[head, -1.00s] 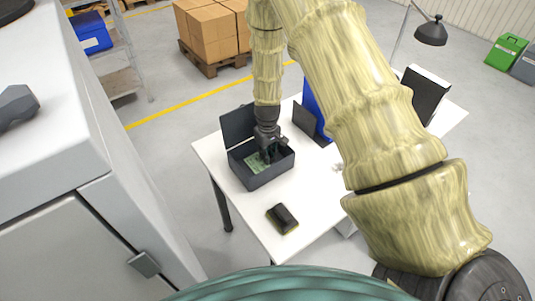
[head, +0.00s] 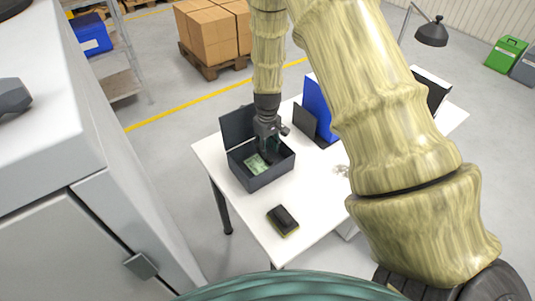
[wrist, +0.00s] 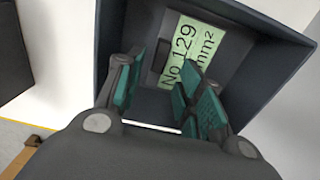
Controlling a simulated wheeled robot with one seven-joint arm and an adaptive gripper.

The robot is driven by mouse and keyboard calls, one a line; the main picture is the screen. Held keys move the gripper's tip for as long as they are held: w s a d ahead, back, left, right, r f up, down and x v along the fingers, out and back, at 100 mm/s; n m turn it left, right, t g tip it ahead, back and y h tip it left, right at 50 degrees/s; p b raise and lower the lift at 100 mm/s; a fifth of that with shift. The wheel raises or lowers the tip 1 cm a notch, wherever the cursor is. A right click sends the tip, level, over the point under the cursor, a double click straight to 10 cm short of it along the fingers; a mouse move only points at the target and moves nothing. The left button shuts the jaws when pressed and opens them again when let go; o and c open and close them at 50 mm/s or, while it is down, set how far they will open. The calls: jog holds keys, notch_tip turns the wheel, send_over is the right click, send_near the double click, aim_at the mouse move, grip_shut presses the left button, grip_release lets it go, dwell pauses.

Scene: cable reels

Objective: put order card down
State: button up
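The order card (head: 256,165) is pale green and lies inside the dark grey open box (head: 266,183) on the white table. Part of the card's edge is hidden near the fingers.
The box's lid (head: 238,125) stands open at its back left. A dark sponge-like block (head: 283,220) lies on the table (head: 250,208) in front. A blue binder (head: 317,107) and a dark holder (head: 306,124) stand to the right. A grey cabinet (head: 60,150) is at the left.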

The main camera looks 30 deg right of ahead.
aim_at(268, 157)
notch_tip(268, 157, up, 7)
jog(key=b, duration=0.1)
jog(key=shift+r, duration=0.15)
dwell(0.5)
